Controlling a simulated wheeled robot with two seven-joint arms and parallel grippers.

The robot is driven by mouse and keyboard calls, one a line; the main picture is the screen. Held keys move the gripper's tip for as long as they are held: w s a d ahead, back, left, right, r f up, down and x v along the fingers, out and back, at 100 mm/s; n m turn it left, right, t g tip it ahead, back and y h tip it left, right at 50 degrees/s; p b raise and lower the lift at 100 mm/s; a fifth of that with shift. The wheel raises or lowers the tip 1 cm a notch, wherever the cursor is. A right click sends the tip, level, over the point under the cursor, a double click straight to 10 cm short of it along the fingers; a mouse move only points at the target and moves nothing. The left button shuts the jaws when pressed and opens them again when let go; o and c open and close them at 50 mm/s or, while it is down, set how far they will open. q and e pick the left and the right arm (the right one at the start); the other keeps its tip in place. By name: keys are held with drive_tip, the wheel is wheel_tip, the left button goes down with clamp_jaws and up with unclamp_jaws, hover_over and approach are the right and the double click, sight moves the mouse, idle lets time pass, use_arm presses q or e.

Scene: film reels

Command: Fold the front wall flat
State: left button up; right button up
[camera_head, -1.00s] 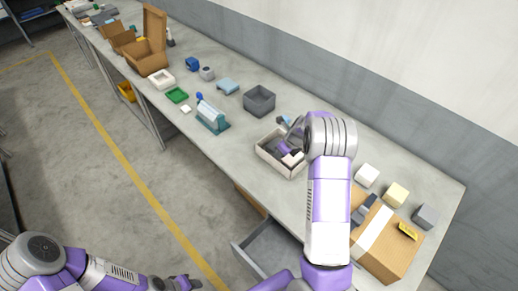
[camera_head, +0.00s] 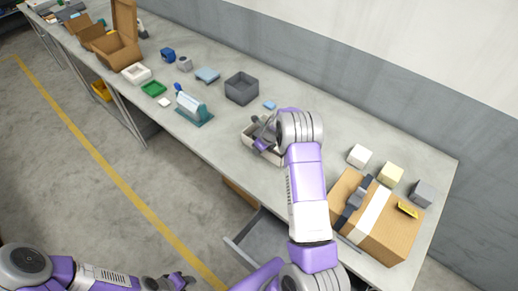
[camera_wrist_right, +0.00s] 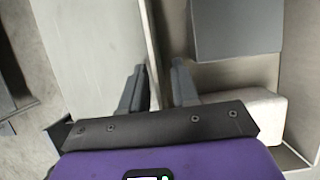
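A small pale open-topped box (camera_head: 247,141) stands near the front edge of the bench. My right gripper (camera_head: 262,142) is low over it, and my wrist and forearm hide much of the box and its far side. In the right wrist view the gripper's two dark fingers (camera_wrist_right: 160,85) are apart, with the thin upright rim of the front wall (camera_wrist_right: 151,45) running between them. I cannot tell whether they touch it. Inside the box are a grey block (camera_wrist_right: 237,28) and a whitish block (camera_wrist_right: 247,113). My left gripper (camera_head: 183,283) hangs empty over the floor, too small to read.
A dark grey bin (camera_head: 241,89) and a teal holder (camera_head: 194,109) stand left of the box. A taped carton (camera_head: 400,240) and several small blocks lie to the right. An open grey drawer (camera_head: 262,240) juts out below the bench. A bare bench strip (camera_wrist_right: 95,55) fronts the box.

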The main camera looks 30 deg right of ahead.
drive_tip(key=shift+f, duration=0.1)
clamp_jaws()
